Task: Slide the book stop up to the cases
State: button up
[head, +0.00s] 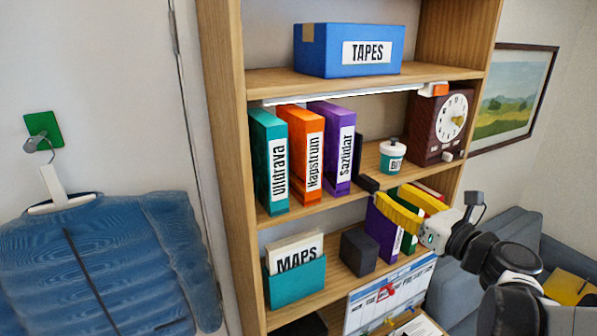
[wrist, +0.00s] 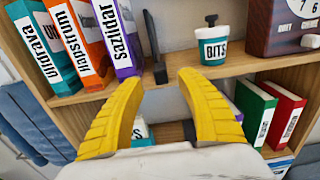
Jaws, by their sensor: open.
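The teal case (head: 268,160), orange case (head: 300,155) and purple case (head: 332,150) stand upright side by side on the middle shelf. The purple case also shows in the wrist view (wrist: 118,38). The dark book stop (wrist: 154,45) stands to the right of the purple case, with a gap between them. Its upright plate and low foot show; in the head view its foot (head: 367,183) lies near the shelf's front edge. My gripper (head: 393,193) has yellow fingers, spread apart and empty, in front of and below the stop. In the wrist view the fingertips (wrist: 160,80) frame the stop's foot from the near side.
A white-lidded teal pot (head: 392,156) labelled BITS stands right of the stop, and a brown clock (head: 440,128) stands further right. The shelf above holds a blue TAPES box (head: 348,50). The lower shelf holds a MAPS holder (head: 296,282), a dark cube (head: 358,252) and several books.

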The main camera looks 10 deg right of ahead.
aim_at(377, 185)
jog(key=x, duration=0.7)
jog(key=shift+f, duration=0.1)
jog(key=shift+c, duration=0.5)
jog(key=shift+s, duration=0.1)
grip_shut()
